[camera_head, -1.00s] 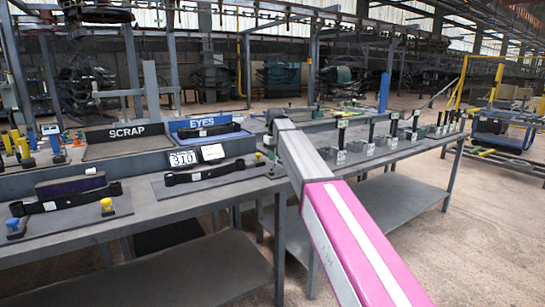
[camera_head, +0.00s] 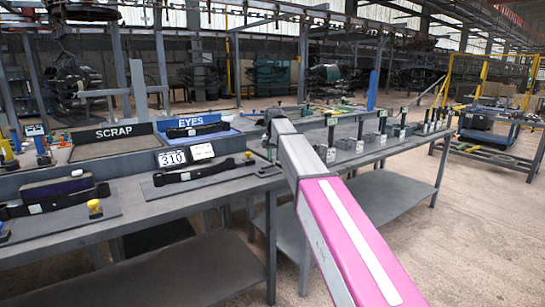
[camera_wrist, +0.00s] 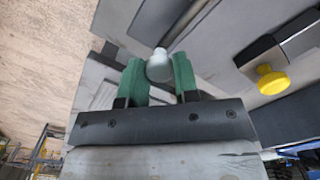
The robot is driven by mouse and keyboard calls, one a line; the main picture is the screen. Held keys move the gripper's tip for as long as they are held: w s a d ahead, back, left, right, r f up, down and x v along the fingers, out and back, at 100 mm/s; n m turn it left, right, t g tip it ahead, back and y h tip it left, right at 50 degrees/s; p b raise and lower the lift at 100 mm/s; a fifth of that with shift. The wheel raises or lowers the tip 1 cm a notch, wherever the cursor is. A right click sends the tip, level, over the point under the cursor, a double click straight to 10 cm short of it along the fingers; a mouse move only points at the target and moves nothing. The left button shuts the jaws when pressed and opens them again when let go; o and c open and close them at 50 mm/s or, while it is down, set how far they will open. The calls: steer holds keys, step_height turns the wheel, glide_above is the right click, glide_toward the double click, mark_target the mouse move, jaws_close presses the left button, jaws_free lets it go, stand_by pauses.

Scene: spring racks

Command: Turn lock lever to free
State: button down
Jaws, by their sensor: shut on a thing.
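In the wrist view my gripper (camera_wrist: 158,68) has two green fingers, shut on a pale grey-green rounded knob (camera_wrist: 160,71). A grey plate or bench surface lies behind the fingers. In the head view my arm reaches out to the right end of the near bench (camera_head: 105,230), and its own links hide the gripper.
A yellow knob (camera_wrist: 271,80) stands right of my fingers. A second bench (camera_head: 385,150) with several upright fixtures stands behind my arm.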

mark_target(274, 157)
steer(key=shift+s, duration=0.15)
stand_by(0.4)
steer(key=c, duration=0.8)
jaws_free()
steer(key=shift+c, duration=0.2)
steer(key=shift+r, duration=0.1)
step_height(274, 157, up, 11)
steer(key=shift+f, duration=0.2)
